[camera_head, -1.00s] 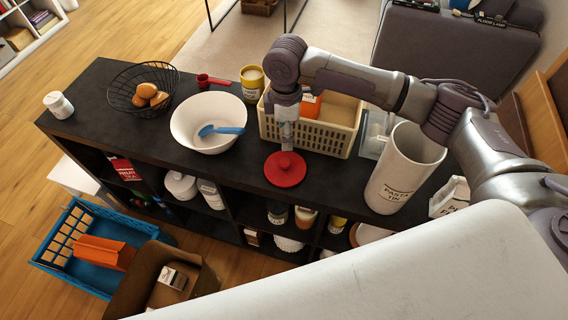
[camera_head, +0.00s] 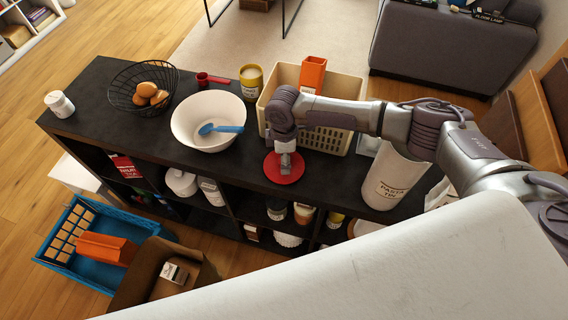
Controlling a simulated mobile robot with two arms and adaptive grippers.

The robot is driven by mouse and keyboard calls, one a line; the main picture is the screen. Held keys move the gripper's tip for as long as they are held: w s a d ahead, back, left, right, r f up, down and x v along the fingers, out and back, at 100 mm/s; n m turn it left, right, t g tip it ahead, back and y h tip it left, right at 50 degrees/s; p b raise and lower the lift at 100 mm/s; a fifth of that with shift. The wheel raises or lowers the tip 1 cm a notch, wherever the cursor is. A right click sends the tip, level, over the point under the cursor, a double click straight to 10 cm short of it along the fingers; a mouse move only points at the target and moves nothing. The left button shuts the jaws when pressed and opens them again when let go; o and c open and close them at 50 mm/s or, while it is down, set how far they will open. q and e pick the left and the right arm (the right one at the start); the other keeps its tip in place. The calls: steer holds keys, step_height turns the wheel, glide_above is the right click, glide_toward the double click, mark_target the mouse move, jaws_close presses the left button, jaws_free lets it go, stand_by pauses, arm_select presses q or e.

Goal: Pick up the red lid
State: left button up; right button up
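The round red lid (camera_head: 273,172) lies flat on the black shelf top, near its front edge, in the head view. My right gripper (camera_head: 286,163), on the arm from the right, points down over the middle of the lid and hides its knob. The fingertips look to be at the knob, but I cannot tell whether they touch it or have closed. My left gripper is not in view.
A cream basket (camera_head: 349,88) with an orange carton (camera_head: 312,74) stands behind the lid, partly under my forearm. A white bowl (camera_head: 185,130) with a blue spoon (camera_head: 222,129) is to the left. A white pasta tin (camera_head: 392,182) stands to the right.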

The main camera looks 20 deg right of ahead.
jaws_close()
steer(key=shift+r, duration=0.1)
